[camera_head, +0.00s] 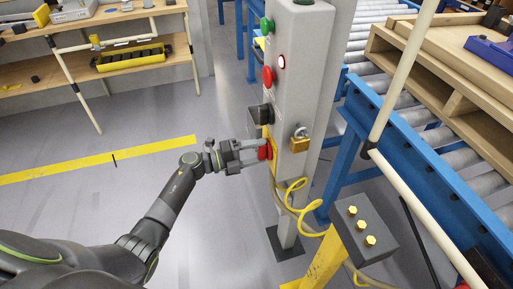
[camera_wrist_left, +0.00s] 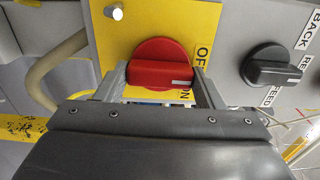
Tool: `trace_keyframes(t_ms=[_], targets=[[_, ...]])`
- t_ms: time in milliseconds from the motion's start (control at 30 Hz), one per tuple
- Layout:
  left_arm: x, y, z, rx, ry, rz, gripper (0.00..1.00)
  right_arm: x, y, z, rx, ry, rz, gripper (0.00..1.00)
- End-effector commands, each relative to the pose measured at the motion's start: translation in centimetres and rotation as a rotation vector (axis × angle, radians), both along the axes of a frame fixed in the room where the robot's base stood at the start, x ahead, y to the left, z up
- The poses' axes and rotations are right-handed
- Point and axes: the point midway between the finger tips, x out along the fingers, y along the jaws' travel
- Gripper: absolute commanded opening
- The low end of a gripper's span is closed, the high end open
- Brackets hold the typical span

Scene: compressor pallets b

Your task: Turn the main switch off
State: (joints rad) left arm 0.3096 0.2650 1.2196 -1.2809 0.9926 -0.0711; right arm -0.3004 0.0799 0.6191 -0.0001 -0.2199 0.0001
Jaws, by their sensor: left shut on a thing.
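The main switch is a red rotary knob (camera_wrist_left: 160,63) on a yellow plate (camera_wrist_left: 118,35) marked OFF and ON in the left wrist view. Its grip bar lies across that picture, with the white mark at its right end, near the ON lettering. In the head view the knob (camera_head: 264,152) is on the left face of the grey control post (camera_head: 302,75). My left gripper (camera_head: 252,152) is shut on the knob; its two fingers flank the bar's ends in the left wrist view (camera_wrist_left: 160,88). My right gripper is not in view.
A black BACK/FEED selector (camera_wrist_left: 272,65) is beside the plate. A red button (camera_head: 268,77) and a brass padlock (camera_head: 299,145) are on the post. A yellow cable (camera_head: 292,205) hangs below. A blue roller conveyor (camera_head: 420,155) stands right; the floor left is clear.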

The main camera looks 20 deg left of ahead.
Motion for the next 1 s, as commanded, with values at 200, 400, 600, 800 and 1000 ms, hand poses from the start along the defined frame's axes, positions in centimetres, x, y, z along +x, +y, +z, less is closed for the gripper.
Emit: trace_keyframes(t_ms=[200,400,600,800,1000], targets=[[0.02,0.06,-0.02,-0.020,0.032,0.001,0.39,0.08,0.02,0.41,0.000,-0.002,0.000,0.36],[0.02,0.06,-0.07,-0.024,0.037,0.001,0.39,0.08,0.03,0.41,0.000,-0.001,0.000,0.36],[0.01,0.06,-0.07,-0.024,0.037,0.001,0.39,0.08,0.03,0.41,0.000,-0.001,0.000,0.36],[0.00,0.05,-0.05,-0.023,0.035,0.001,0.84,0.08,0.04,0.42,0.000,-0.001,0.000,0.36],[0.01,0.03,-0.03,-0.023,0.034,0.001,0.84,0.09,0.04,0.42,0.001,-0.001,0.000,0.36]])
